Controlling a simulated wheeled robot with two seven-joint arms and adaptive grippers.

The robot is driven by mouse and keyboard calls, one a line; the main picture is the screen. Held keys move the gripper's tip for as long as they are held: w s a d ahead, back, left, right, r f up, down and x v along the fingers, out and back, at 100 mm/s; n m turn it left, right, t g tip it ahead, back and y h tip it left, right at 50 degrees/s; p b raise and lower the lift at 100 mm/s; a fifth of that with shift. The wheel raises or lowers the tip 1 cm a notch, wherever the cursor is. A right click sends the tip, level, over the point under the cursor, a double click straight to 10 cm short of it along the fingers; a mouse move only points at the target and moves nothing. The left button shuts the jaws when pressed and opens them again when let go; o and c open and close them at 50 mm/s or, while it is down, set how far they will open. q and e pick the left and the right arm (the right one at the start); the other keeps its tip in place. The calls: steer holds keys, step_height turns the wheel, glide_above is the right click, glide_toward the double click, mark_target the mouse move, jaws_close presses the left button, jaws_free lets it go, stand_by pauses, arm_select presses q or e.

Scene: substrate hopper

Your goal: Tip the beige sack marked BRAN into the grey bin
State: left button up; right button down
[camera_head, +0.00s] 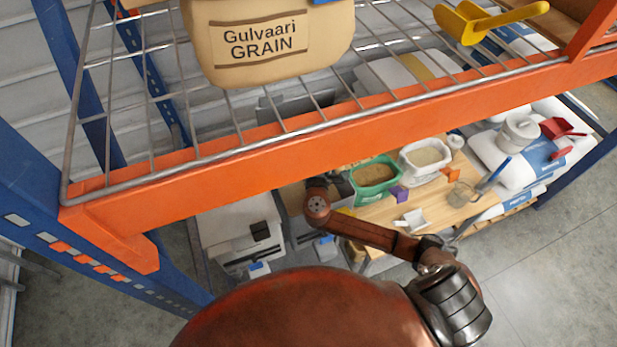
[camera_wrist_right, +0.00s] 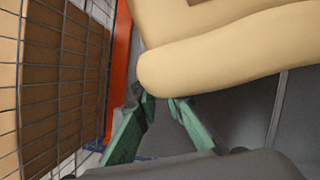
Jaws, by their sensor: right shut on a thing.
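In the right wrist view my right gripper (camera_wrist_right: 163,102) has green fingers closed on the lower edge of a beige sack (camera_wrist_right: 225,65). A brown label patch just shows at the top, but no wording can be read. A broad grey surface (camera_wrist_right: 250,118) lies behind the sack; I cannot tell whether it is the grey bin. In the head view my right arm reaches under the orange shelf beam, which hides its gripper and the held sack. A grey container (camera_head: 296,203) partly shows below the beam beside that arm. My left gripper is not in view.
The wire shelf's orange beam (camera_head: 350,113) crosses the head view. A sack marked Gulvaari GRAIN (camera_head: 325,50) and a yellow scoop (camera_head: 490,20) rest on the shelf. Below, a wooden bench (camera_head: 435,205) holds a green tub (camera_head: 374,188), a white tub (camera_head: 405,165) and small items.

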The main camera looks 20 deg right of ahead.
steer(key=shift+a, duration=0.15)
steer(key=d+r+m+p, duration=0.1)
steer(key=d+m, duration=0.1)
steer(key=d, duration=0.1)
steer(key=d+r+m+g+p, duration=0.1)
steer(key=d, duration=0.3)
steer(key=d+r+m+g+p, duration=0.1)
steer(key=d+m, duration=0.1)
steer(key=d, duration=0.2)
steer(key=shift+s+d+r+m+y, duration=0.1)
steer(key=shift+s+r+m+y, duration=0.1)
steer(key=shift+s+m+y, duration=0.15)
steer(key=d+r+p, duration=0.1)
steer(key=d+r+m, duration=0.1)
steer(key=d, duration=0.1)
steer(key=d+m+p, duration=0.1)
steer(key=d, duration=0.1)
steer(key=shift+s+r+g+y+p, duration=0.2)
steer(key=shift+r+g+y+p, duration=0.05)
steer(key=shift+r+g+p, duration=0.15)
steer(key=d+f+m+g+y+p, duration=0.15)
steer(key=d+m+y+p, duration=0.4)
steer(key=d, duration=0.65)
step_height(320, 180, down, 10)
steer(key=d+m, duration=0.1)
steer(key=m, duration=0.3)
steer(key=shift+s+m+y, duration=0.3)
steer(key=shift+s+y, duration=0.05)
steer(key=shift+s, duration=0.05)
steer(key=shift+d+r, duration=0.1)
